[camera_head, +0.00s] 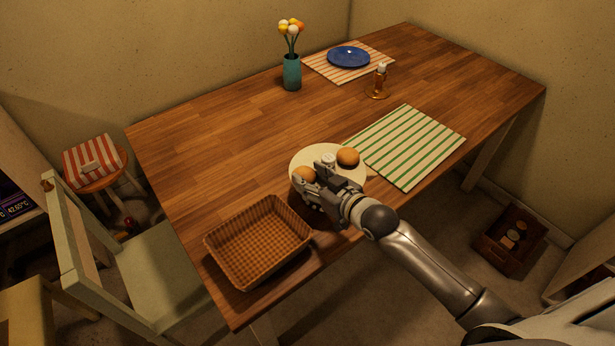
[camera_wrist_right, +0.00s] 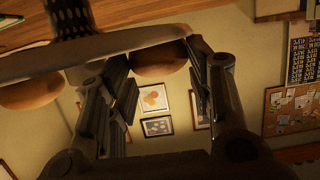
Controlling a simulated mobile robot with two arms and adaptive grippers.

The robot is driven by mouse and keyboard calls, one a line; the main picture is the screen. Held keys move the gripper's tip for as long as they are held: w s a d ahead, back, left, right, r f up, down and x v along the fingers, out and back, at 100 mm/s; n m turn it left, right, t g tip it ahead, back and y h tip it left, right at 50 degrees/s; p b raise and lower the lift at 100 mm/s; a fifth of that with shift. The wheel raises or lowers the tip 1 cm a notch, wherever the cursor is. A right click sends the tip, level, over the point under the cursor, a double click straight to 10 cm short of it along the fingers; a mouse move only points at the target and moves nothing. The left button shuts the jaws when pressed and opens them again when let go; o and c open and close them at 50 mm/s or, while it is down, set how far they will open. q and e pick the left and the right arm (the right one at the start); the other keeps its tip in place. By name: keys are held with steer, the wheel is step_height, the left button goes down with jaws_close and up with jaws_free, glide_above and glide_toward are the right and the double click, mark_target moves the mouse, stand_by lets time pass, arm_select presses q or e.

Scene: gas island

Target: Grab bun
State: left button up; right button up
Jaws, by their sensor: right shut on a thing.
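One bun (camera_head: 348,156) sits at the plate's right side, clear of my gripper. The other bun (camera_head: 305,173) is at the left side, partly hidden by my right gripper (camera_head: 314,177). My right gripper is shut on this left bun, which also shows between the fingers in the right wrist view (camera_wrist_right: 160,60). That view looks upside down, with the plate (camera_wrist_right: 110,44) above and the free bun (camera_wrist_right: 30,93) at left. My left gripper is not in view.
A wicker basket (camera_head: 262,284) is at the table's near left. A green-striped mat (camera_head: 410,146) lies right of the plate.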

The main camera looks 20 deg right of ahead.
steer(key=shift+d+f, duration=0.25)
steer(key=shift+f, duration=0.1)
